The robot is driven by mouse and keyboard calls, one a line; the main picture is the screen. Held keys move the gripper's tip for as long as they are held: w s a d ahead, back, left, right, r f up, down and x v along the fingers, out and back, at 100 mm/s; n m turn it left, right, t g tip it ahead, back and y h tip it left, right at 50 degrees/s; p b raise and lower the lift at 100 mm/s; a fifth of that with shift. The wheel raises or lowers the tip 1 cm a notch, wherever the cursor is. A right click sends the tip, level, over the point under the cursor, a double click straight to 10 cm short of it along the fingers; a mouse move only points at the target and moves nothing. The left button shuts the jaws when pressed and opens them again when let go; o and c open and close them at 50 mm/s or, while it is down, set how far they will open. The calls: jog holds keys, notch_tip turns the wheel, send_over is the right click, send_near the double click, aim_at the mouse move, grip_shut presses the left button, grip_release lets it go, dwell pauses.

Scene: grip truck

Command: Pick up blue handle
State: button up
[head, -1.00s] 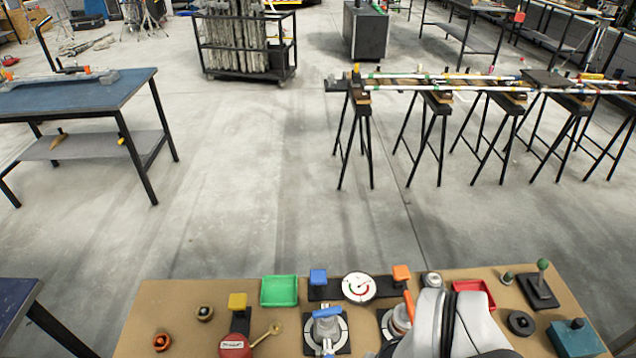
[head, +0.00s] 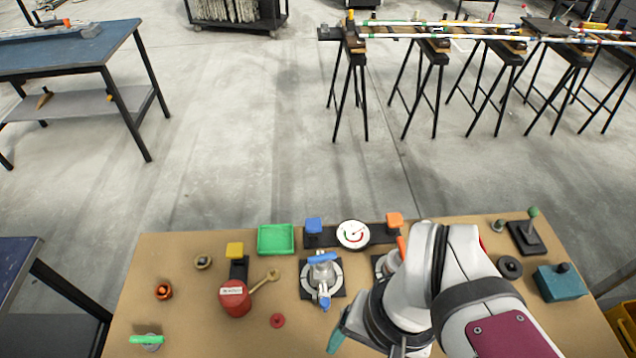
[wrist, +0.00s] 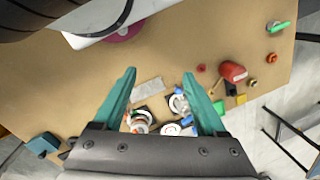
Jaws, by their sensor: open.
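The blue handle (head: 323,258) is a short bar on top of a silver valve (head: 322,279) on a black base, in the middle of the brown table in the head view. A second blue piece (head: 324,305) sits at the valve's front. In the wrist view the valve (wrist: 178,103) shows between the fingers, close to the right one, with blue on its lower side. My gripper (wrist: 159,74) has two teal fingers spread apart with nothing held. In the head view one teal finger (head: 338,330) shows right of and nearer than the valve; the other is hidden.
A second valve with an orange handle (head: 402,249) stands to the right, partly behind my arm. A gauge (head: 353,234) and a green tray (head: 276,240) are behind.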

jog(key=w+r+n, duration=0.2)
jog(key=w+n, duration=0.6)
jog(key=n+h, duration=0.2)
jog(key=n, duration=1.5)
send_over(326, 255)
jog(key=shift+n, duration=0.4)
notch_tip(326, 255, down, 17)
jog(key=shift+r, duration=0.1)
grip_shut()
